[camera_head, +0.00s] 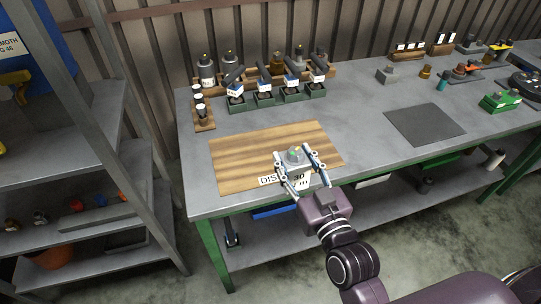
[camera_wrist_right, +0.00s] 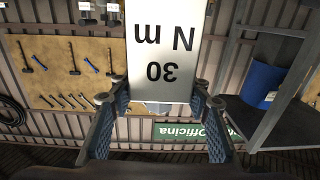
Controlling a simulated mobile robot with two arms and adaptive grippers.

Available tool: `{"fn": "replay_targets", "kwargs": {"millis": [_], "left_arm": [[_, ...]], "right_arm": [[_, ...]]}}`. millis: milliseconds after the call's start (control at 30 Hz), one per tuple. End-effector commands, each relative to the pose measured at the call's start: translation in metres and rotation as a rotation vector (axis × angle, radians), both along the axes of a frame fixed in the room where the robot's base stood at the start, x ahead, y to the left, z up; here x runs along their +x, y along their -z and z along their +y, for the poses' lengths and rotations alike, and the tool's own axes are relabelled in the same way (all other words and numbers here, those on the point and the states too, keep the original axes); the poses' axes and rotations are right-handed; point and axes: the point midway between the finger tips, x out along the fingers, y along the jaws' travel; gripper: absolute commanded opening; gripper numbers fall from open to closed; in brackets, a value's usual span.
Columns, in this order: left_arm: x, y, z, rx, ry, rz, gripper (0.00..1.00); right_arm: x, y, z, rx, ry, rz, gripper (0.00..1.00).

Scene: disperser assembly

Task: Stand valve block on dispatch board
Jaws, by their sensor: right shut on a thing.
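The valve block (camera_head: 295,157) is a grey block with a small greenish and yellow top part. Its white front label, reading 30 N m, shows upside down in the right wrist view (camera_wrist_right: 163,52). My right gripper (camera_head: 301,163) is shut on the block, with a finger on each side; the fingers also show in the wrist view (camera_wrist_right: 160,115). The dispatch board (camera_head: 250,152) is a brown wooden panel on the bench, its front label partly covered. The block is over the board's front right part; whether it touches the board I cannot tell. My left gripper is out of view.
Dark green holders (camera_head: 265,100) with several dark-handled devices stand behind the board. A small wooden rack (camera_head: 204,126) stands at the left. A dark mat (camera_head: 425,124) lies to the right, with clear bench between it and the board.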

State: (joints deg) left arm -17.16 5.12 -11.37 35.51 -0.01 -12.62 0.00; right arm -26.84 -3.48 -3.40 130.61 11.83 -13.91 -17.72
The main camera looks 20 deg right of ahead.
Motion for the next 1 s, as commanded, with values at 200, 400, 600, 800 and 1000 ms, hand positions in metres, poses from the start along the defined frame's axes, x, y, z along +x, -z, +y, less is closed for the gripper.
{"fn": "replay_targets", "kwargs": {"millis": [200,400,600,800,1000], "left_arm": [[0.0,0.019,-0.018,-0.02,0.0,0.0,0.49],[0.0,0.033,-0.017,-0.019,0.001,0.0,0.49],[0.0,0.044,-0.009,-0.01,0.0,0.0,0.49],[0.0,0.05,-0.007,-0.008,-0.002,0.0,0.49],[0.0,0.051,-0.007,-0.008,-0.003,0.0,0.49]], "right_arm": [[0.071,-0.017,-0.006,-0.009,-0.006,-0.021,0.0],[0.129,-0.045,-0.016,-0.005,0.005,-0.018,0.0],[0.172,-0.08,-0.028,0.008,0.023,-0.01,0.0],[0.194,-0.106,-0.036,0.022,0.036,-0.003,0.0],[0.2,-0.103,-0.038,0.028,0.04,0.005,0.0]]}}
